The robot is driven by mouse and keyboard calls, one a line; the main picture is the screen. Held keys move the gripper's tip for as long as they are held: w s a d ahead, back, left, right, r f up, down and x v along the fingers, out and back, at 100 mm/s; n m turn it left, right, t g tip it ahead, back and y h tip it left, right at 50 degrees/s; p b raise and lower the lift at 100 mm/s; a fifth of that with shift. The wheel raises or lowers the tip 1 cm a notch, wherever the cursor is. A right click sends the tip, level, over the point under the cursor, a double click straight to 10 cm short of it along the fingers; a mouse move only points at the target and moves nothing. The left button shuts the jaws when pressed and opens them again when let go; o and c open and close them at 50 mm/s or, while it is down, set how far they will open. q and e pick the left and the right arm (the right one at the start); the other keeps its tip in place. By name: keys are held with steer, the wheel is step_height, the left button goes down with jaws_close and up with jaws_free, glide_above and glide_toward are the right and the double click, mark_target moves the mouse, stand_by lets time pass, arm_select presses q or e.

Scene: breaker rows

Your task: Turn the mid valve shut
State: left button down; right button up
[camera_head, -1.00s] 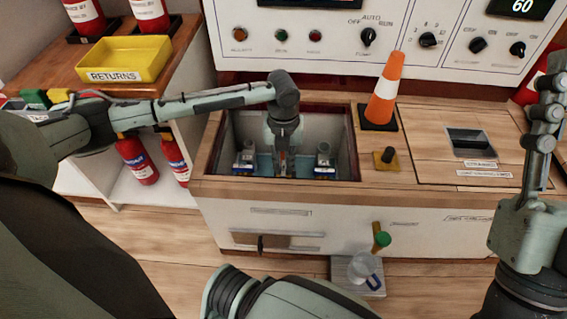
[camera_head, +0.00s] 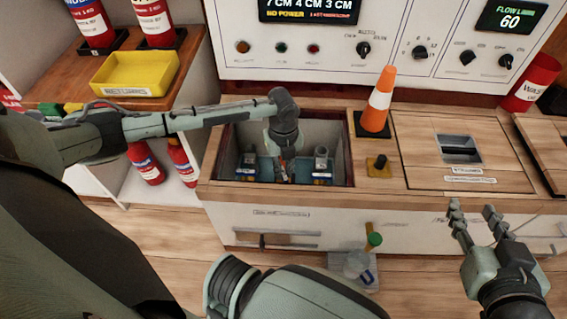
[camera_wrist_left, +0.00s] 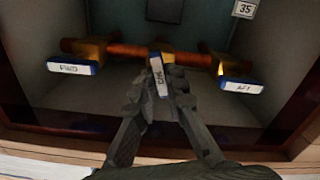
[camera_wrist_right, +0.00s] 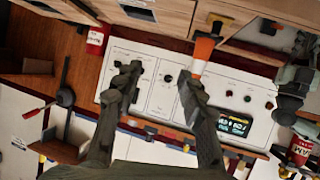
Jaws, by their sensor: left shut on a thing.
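The mid valve's handle (camera_wrist_left: 158,75) carries a white label with a blue edge, set nearly lengthwise in the left wrist view. My left gripper (camera_wrist_left: 160,95) is shut on it, down inside the open bay; it also shows in the head view (camera_head: 284,172). The fingers hide part of the handle and its stem. The FWD valve handle (camera_wrist_left: 76,67) and AFT valve handle (camera_wrist_left: 240,86) sit either side, with their labels crosswise, on a copper pipe (camera_wrist_left: 123,52). My right gripper (camera_head: 475,212) is open and empty in front of the counter, with its fingers apart in the right wrist view (camera_wrist_right: 160,88).
The bay's wooden rim (camera_head: 205,187) surrounds my left gripper closely. An orange cone (camera_head: 378,103) and a small black knob on a yellow base (camera_head: 378,168) stand right of the bay. A yellow returns tray (camera_head: 137,74) is at left. A control panel (camera_head: 300,68) stands behind.

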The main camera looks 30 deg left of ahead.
arm_select(q)
steer(key=shift+r+n+p, duration=0.2)
steer(key=shift+n+p, duration=0.5)
steer(key=shift+p, duration=0.2)
steer(key=shift+n+p, duration=0.8)
steer(key=shift+p, duration=0.1)
arm_select(e)
steer(key=s+d+f+m+g+h, duration=0.2)
steer(key=s+d+f+g+h, duration=0.3)
steer(key=s+d+f+g, duration=0.6)
arm_select(q)
steer(key=n+p, duration=0.4)
steer(key=p, duration=0.1)
steer(key=shift+n, duration=0.3)
steer(key=n+p, duration=0.2)
steer(key=n, duration=0.2)
steer(key=shift+f+p, duration=0.1)
steer(key=shift+p, duration=0.2)
steer(key=shift+f+n, duration=0.1)
steer(key=shift+n, duration=1.1)
arm_select(e)
steer(key=s+d+f, duration=0.1)
steer(key=s+f, duration=0.1)
steer(key=f, duration=0.7)
steer(key=s+d+f+y, duration=0.1)
steer(key=s+f, duration=0.1)
steer(key=f, duration=0.8)
steer(key=shift+n, duration=0.4)
